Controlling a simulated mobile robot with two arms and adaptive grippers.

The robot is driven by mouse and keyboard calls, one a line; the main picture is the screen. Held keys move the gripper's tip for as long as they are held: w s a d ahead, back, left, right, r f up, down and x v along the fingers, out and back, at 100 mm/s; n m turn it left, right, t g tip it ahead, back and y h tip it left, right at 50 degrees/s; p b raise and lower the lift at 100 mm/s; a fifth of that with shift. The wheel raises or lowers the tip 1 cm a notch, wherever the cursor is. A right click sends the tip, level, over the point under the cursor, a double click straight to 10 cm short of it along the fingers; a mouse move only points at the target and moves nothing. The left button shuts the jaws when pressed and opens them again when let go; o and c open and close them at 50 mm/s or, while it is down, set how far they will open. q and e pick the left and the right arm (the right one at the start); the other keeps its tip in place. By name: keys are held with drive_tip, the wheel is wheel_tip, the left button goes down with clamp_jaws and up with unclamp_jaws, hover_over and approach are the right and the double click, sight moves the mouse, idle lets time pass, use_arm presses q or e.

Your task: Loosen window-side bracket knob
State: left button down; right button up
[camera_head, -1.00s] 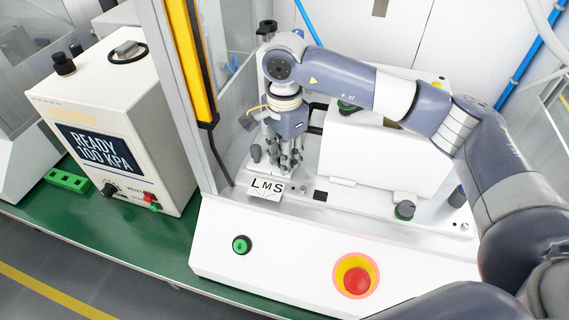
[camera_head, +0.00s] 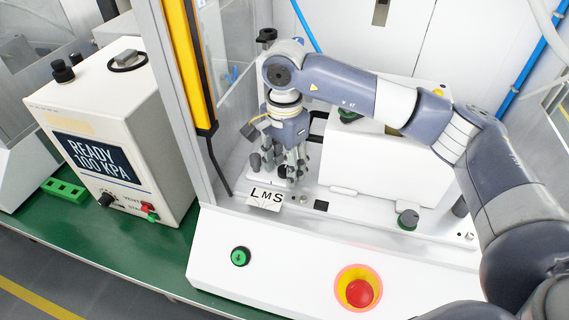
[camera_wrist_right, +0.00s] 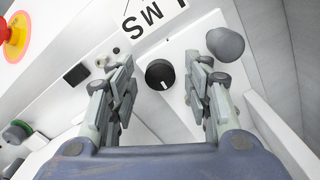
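A black round knob (camera_wrist_right: 160,74) with a white mark shows in the wrist view between my right gripper's fingers. My right gripper (camera_wrist_right: 160,85) is open, pointing down, with a gap on each side of the knob. In the head view the right gripper (camera_head: 292,172) is over the white press base beside the LMS label (camera_head: 265,198), and its fingers partly hide the knob. A grey rounded knob (camera_wrist_right: 226,43) stands just outside one finger; it also shows in the head view (camera_head: 255,161). I cannot tell which knob is the window-side bracket one. My left gripper is not in view.
A green-ringed knob (camera_head: 407,219) is on the base's right. A red emergency button (camera_head: 359,292) and a green button (camera_head: 240,257) are on the front panel. A yellow-edged post (camera_head: 191,65) and a white pressure unit (camera_head: 118,135) stand left. A white block (camera_head: 370,165) is right of the gripper.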

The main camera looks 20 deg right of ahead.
sight(285, 169)
wheel_tip(285, 169, up, 12)
idle(0.6)
idle(0.5)
